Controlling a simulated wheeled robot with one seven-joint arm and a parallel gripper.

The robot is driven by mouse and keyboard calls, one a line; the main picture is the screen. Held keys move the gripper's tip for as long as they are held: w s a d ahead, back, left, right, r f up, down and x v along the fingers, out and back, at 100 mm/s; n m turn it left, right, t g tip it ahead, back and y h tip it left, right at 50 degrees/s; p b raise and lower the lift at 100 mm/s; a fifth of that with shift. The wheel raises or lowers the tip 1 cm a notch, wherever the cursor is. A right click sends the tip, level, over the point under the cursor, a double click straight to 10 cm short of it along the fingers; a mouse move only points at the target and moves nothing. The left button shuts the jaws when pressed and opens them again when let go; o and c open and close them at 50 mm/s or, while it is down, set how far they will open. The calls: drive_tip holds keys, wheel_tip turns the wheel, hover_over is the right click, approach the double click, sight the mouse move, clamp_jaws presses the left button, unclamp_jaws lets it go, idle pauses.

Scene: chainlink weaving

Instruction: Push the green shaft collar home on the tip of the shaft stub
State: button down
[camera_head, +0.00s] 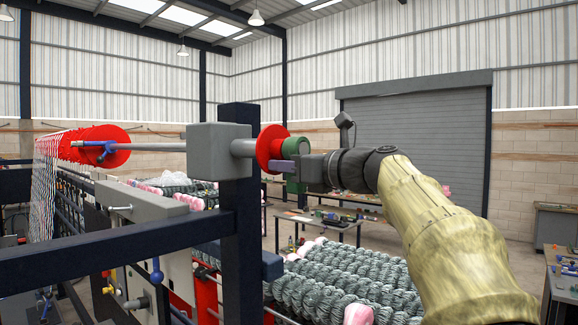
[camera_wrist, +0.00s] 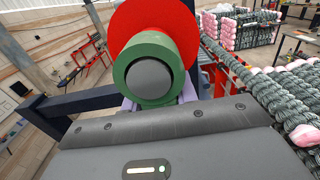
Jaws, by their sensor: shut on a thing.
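The green shaft collar (camera_head: 297,150) is at the right end of the grey shaft stub (camera_head: 243,148), beside a red disc (camera_head: 268,147). In the wrist view the collar (camera_wrist: 150,44) is a thick green ring around the round grey stub face (camera_wrist: 149,77), with a dark crescent gap at the right. The red disc (camera_wrist: 186,28) stands behind it, larger than the collar. My gripper (camera_head: 292,168) is shut on the collar, with its pale purple fingers at the collar's lower sides. Whether the collar touches the disc is hard to tell.
The stub comes out of a grey bearing block (camera_head: 219,150) on a dark blue post (camera_head: 241,225). A dark blue rail (camera_head: 120,245) crosses the left. Grey coils with pink ends (camera_head: 340,280) lie below.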

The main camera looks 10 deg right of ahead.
drive_tip(key=c, duration=1)
unclamp_jaws()
drive_tip(key=shift+w, duration=0.1)
drive_tip(key=shift+f, duration=0.1)
drive_tip(key=b+v, duration=0.7)
drive_tip(key=v, duration=1)
drive_tip(key=shift+s+d, duration=0.2)
